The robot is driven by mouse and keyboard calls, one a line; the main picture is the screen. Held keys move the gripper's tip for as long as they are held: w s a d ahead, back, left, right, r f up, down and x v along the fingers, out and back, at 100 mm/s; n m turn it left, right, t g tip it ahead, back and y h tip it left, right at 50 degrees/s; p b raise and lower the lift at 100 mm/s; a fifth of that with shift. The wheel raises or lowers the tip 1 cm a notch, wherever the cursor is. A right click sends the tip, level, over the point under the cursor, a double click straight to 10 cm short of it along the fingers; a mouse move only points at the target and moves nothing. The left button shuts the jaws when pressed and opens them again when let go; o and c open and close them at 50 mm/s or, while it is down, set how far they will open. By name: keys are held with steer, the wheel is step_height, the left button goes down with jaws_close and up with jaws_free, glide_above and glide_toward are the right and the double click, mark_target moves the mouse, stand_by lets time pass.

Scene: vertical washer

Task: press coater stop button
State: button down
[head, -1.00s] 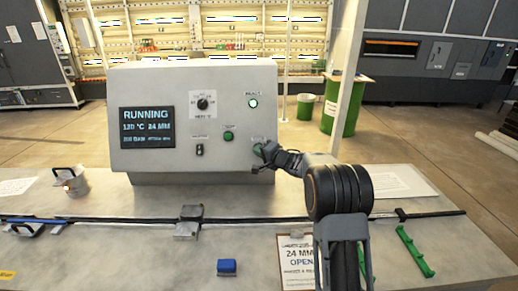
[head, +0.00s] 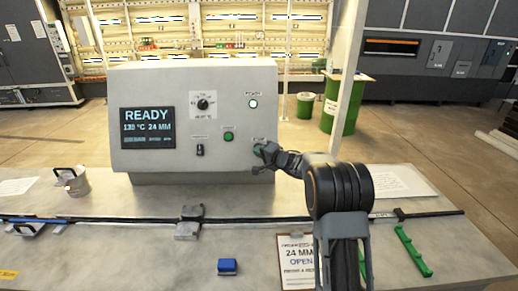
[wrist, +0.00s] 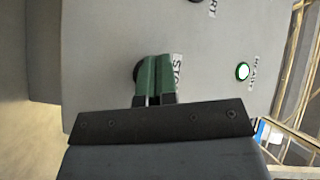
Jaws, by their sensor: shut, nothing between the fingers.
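The grey control box (head: 180,85) stands on the bench, its screen (head: 148,125) reading READY. My gripper (head: 262,150) is shut and empty, its tips at the lower right of the panel. In the wrist view its green fingertips (wrist: 155,78) are together in front of the stop button (wrist: 136,73). Only a dark edge of that button shows; its face is hidden behind the fingers. The STOP label (wrist: 177,72) is beside them, partly covered. I cannot tell whether the tips touch the button.
A green button (head: 229,136), a black switch (head: 200,150), a dial (head: 203,104) and a lit round lamp (head: 253,104) are also on the panel. A black rail (head: 120,220) crosses the bench. A metal cup (head: 75,182) stands left; a blue block (head: 228,266) lies in front.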

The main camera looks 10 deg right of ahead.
steer(key=shift+s+a+r, duration=0.1)
steer(key=shift+s+r, duration=0.1)
steer(key=shift+s, duration=0.15)
steer(key=s, duration=0.1)
steer(key=s+r+p, duration=0.1)
steer(key=s, duration=0.1)
steer(key=s+r+p, duration=0.1)
steer(key=shift+s+a+r, duration=0.15)
steer(key=shift+s+a, duration=0.05)
steer(key=shift+a, duration=0.2)
stand_by(0.7)
